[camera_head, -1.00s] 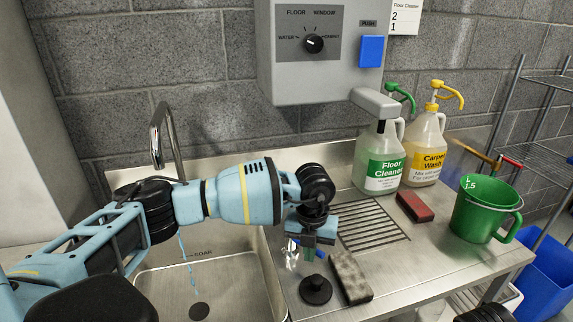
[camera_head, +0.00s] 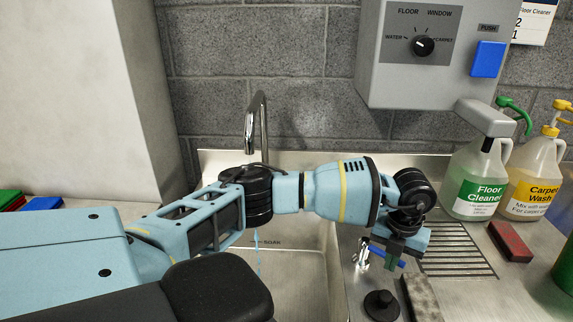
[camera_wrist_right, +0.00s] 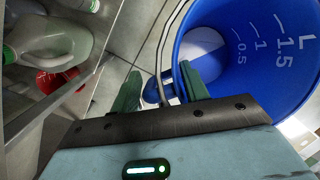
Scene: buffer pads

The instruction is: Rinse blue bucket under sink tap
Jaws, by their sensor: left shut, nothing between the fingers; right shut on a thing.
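The blue bucket (camera_wrist_right: 250,60) fills the upper right of the right wrist view, with volume marks inside. My right gripper (camera_wrist_right: 160,88) is shut on it at the near side; the fingers partly hide the exact contact. The bucket and my right gripper are not in the head view. The curved chrome tap (camera_head: 257,120) stands at the back of the steel sink (camera_head: 300,265). My left gripper (camera_head: 388,262) is shut and empty, pointing down beside a small chrome fitting (camera_head: 361,256) on the sink's right side.
A black plug (camera_head: 382,305) and a grey-brown block (camera_head: 422,297) lie right of the basin. A red block (camera_head: 510,241), a floor cleaner bottle (camera_head: 478,180) and a carpet wash bottle (camera_head: 532,180) stand farther right. A dispenser (camera_head: 415,80) hangs above.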

